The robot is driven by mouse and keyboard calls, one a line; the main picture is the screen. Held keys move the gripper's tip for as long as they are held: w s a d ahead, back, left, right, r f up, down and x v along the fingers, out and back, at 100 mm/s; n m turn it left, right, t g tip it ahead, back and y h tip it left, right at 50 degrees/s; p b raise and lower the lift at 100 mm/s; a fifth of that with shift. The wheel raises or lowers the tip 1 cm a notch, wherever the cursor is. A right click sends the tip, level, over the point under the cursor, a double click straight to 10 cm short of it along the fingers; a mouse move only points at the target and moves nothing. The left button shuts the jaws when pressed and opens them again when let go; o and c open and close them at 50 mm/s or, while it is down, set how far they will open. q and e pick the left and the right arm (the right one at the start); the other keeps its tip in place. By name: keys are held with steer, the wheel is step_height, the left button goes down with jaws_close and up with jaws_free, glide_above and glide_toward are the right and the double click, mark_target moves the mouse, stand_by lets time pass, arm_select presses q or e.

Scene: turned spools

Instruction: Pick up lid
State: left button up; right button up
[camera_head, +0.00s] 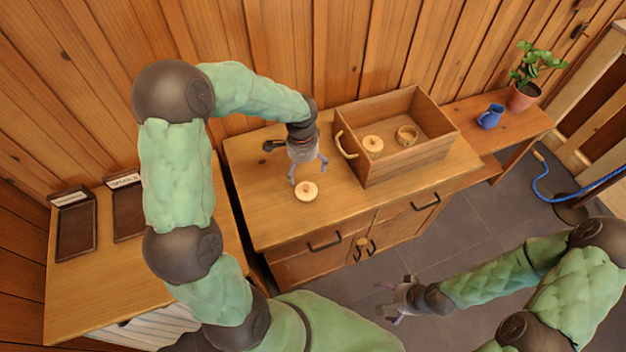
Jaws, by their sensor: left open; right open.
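A round pale wooden lid (306,191) with a small knob lies on the cabinet top (260,215), left of a wooden crate. A second, similar pale round piece (373,146) lies inside the crate, and a ring-shaped wooden piece (407,135) is to its right. My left gripper (308,172) is open and points down just above and behind the lid on the cabinet top. Nothing shows between its fingers. My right gripper (387,302) is open and empty, out over the floor in front of the cabinet.
The open wooden crate (410,163) with a light handle (345,146) stands right of my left gripper. A lower bench (515,125) at the right holds a blue jug (490,117) and a potted plant (524,95). Two dark trays (75,229) lie on the left table.

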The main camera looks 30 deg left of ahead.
mark_target(306, 187)
arm_select(q)
step_height(306, 187, down, 5)
steer(key=shift+s+f+b, duration=0.1)
steer(key=shift+f+b, duration=0.05)
steer(key=shift+b, duration=0.45)
steer(key=shift+d+f+b, duration=0.2)
steer(key=shift+f+b, duration=0.2)
steer(key=shift+f, duration=0.95)
steer(key=shift+d+f+b, duration=0.15)
steer(key=shift+f+b, duration=0.25)
steer(key=shift+f, duration=0.95)
steer(key=c, duration=1)
